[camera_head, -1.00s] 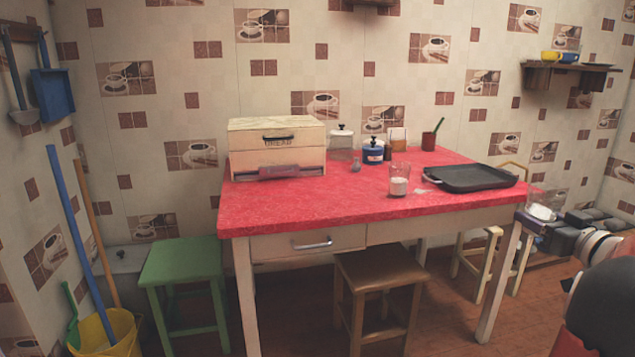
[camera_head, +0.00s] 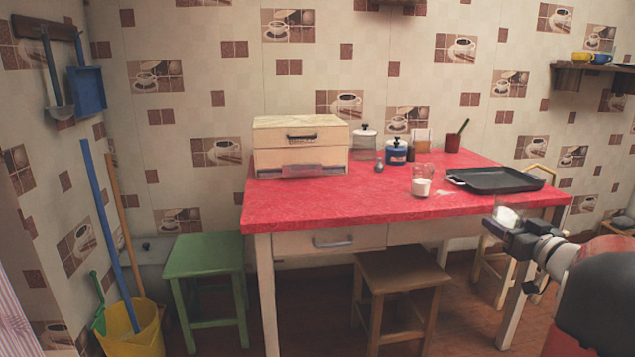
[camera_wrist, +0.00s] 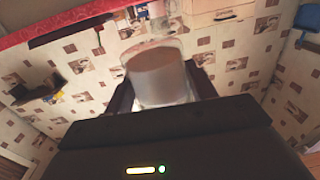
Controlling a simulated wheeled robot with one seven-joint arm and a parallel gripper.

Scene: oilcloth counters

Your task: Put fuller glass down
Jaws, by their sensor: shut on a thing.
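My gripper (camera_head: 504,228) is shut on a clear glass (camera_head: 508,215) with pale contents. It holds the glass in front of the table's right end, lower in the picture than the black tray. In the wrist view the held glass (camera_wrist: 158,78) sits between the two dark fingers, filled with pale contents over most of its visible height. A second clear glass (camera_head: 421,186) stands upright on the red table (camera_head: 330,195) near its front edge, with white contents in its lower part. A small white patch lies beside it.
A black tray (camera_head: 495,180) lies at the table's right. A bread box (camera_head: 300,160), canisters (camera_head: 396,154) and a red cup (camera_head: 453,143) stand at the back. The table's front left is clear. A brown stool (camera_head: 402,270) and a green stool (camera_head: 204,255) stand below.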

